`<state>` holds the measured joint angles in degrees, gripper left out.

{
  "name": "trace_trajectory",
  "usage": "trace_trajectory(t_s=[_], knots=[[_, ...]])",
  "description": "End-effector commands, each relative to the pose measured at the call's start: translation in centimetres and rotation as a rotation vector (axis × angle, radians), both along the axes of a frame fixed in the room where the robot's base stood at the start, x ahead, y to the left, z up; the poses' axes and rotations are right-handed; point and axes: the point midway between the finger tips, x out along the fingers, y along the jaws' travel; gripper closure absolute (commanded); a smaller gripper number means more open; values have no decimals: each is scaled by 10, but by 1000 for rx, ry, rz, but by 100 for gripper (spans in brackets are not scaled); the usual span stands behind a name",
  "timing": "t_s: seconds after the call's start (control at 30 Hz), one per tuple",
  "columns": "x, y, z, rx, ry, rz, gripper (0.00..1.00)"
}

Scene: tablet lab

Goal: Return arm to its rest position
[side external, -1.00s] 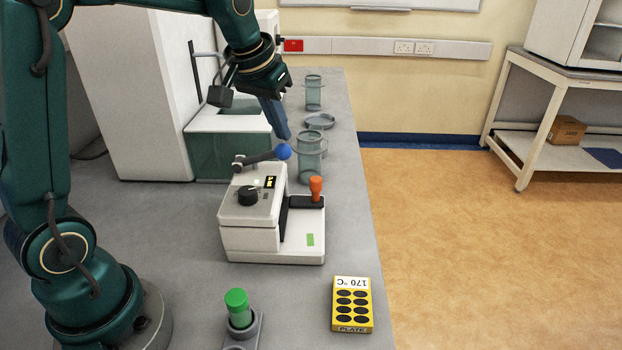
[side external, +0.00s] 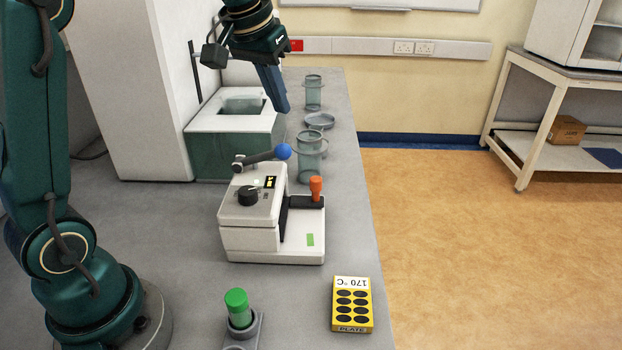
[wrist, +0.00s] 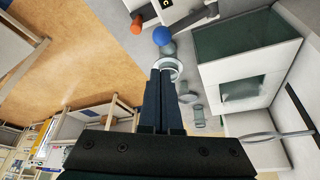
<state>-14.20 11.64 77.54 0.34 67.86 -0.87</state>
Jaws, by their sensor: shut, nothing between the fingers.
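My gripper (side external: 284,108) is above the bench in the side external view, with its blue-grey fingers pointing down and slightly right. It is over the area behind the white device with the blue-knobbed lever (side external: 283,152). The fingers are shut together with nothing between them. In the wrist view my gripper (wrist: 160,72) shows two dark fingers side by side, with the blue knob (wrist: 161,36) beyond their tips. The fingers appear clear of everything around them.
A white device (side external: 250,238) with an orange handle (side external: 316,188) stands mid-bench. Glass vessels (side external: 311,145) stand behind it. A tank (side external: 225,158) is to the left. A yellow block (side external: 352,312) and a green-capped tube (side external: 237,305) are in front.

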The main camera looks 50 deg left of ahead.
Motion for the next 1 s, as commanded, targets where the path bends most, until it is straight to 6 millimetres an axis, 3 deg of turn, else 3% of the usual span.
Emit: trace_trajectory(t_s=[0.43,0.57,0.77,1.0], knots=[[0,-2,8,1,-3,-5,100],[-6,-11,25,12,-50,-28,100],[-54,-44,39,20,-100,-102,100],[-123,-74,13,20,-131,-195,100]])
